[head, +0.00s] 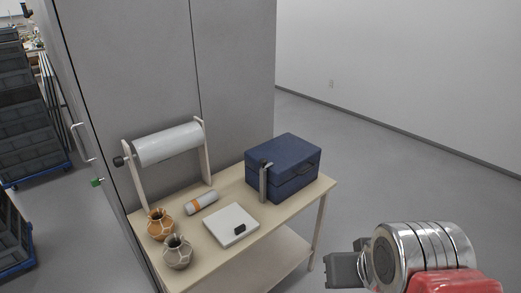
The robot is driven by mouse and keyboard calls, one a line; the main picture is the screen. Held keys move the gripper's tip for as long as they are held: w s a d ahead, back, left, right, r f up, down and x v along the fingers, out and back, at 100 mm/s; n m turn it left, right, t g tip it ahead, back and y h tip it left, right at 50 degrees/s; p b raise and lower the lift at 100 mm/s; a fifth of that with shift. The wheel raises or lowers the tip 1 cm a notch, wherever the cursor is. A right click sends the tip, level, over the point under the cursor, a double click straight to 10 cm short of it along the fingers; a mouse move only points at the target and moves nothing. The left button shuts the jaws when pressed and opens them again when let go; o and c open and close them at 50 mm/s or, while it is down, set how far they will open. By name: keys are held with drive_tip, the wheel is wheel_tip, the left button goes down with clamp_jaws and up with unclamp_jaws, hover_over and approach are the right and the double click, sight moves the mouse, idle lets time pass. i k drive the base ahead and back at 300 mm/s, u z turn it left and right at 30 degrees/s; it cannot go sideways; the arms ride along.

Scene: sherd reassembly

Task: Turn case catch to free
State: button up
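The dark blue case (285,165) stands closed at the right end of the wooden table, with a dark handle on its right side. The grey catch (264,183) is an upright bar on the case's left front face, with a dark knob near its top. My gripper (335,270) is at the lower right, in front of and apart from the table and case. Its fingers show only as a small grey block, so I cannot tell whether it is open or shut.
On the table (300,205) are a white scale-like plate (231,222), an orange-banded roll (201,203), an orange pot (159,223) and a grey pot (177,251). A roll holder (168,145) stands behind. Grey cabinets (150,60) back the table. Floor to the right is clear.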

sight(263, 162)
drive_tip(key=u, duration=0.5)
drive_tip(key=i, duration=0.85)
drive_tip(key=u, duration=0.6)
